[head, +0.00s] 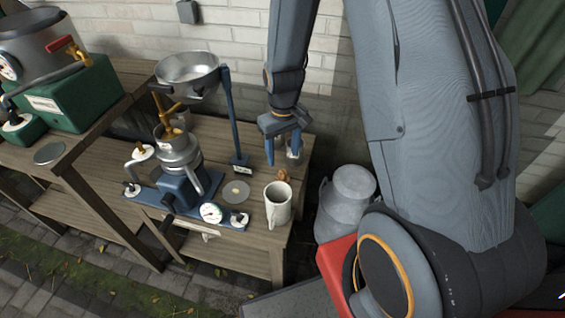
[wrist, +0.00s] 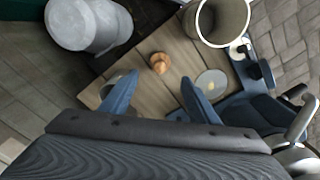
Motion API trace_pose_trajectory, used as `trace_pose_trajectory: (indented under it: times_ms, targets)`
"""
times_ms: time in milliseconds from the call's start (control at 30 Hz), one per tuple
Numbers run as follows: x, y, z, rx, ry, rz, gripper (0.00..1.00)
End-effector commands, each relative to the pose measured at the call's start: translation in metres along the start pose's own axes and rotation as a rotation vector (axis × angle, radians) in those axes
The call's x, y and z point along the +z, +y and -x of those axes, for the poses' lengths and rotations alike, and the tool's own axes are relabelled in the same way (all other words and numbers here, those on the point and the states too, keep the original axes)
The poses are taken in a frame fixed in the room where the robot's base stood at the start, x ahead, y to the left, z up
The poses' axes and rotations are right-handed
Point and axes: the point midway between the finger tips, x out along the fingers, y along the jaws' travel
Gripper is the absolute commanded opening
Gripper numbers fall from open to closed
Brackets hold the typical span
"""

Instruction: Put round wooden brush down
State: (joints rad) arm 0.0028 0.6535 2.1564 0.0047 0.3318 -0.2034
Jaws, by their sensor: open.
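The round wooden brush (head: 284,175) is a small light-brown knob-shaped thing on the wooden bench near its right end. In the wrist view the brush (wrist: 160,63) lies beyond my fingertips, roughly in line with the gap between them. My gripper (head: 282,152) is over the bench, pointing down, with its blue fingers apart. In the wrist view my gripper (wrist: 158,90) shows nothing held between the fingers. The brush looks apart from both fingers.
A pale mug (head: 278,205) stands in front of the brush. A flat round disc (head: 236,191) lies left of it. A separator-like machine (head: 180,165) fills the bench's left part. A grey churn (head: 347,200) stands off the bench's right end. A brick wall (head: 235,45) is behind.

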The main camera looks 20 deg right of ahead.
Motion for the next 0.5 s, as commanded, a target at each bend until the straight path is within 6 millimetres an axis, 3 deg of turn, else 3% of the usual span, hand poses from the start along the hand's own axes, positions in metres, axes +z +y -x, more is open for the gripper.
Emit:
trace_pose_trajectory:
  times_ms: [333, 500]
  targets:
    - [0.003, -0.001, 0.03, 0.001, 0.004, -0.006, 0.55]
    - [0.026, -0.005, 0.066, 0.003, 0.018, -0.043, 0.55]
